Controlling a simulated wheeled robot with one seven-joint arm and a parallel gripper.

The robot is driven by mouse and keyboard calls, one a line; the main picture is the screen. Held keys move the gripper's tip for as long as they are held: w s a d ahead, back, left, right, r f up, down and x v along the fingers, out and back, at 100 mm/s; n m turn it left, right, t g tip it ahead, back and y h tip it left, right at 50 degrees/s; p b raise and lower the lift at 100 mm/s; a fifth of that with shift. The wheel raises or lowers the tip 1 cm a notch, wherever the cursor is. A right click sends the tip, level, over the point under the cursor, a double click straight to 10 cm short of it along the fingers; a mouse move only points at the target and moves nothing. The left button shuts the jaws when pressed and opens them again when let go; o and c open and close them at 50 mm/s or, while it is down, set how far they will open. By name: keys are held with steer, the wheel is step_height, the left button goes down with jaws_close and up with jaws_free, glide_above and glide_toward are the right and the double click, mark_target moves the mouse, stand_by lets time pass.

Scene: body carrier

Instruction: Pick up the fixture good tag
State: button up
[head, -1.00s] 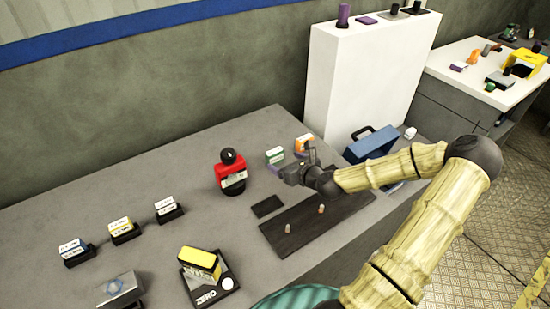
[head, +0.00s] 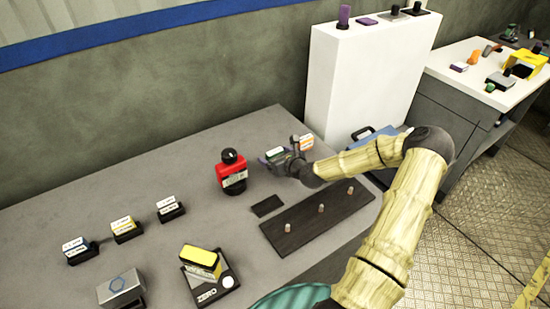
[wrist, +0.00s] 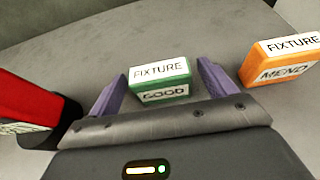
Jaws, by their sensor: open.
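The fixture good tag (wrist: 161,83) is a small green block with white labels reading FIXTURE and GOOD. In the wrist view it stands just beyond and between the two purple fingers of my gripper (wrist: 158,90). The fingers are spread apart, one on each side, and are not closed on it. In the head view my gripper (head: 280,158) is at the back of the grey bench, and the green tag is mostly hidden behind it.
An orange FIXTURE MEND tag (wrist: 283,58) stands close to the right finger. A red device with a black knob (head: 231,172) stands close on the left. A dark board with several pegs (head: 303,222) lies in front. A blue case (head: 366,133) is partly behind my arm.

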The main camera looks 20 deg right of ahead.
steer(key=x, duration=0.3)
steer(key=shift+s, duration=0.1)
stand_by(0.3)
steer(key=c, duration=1.1)
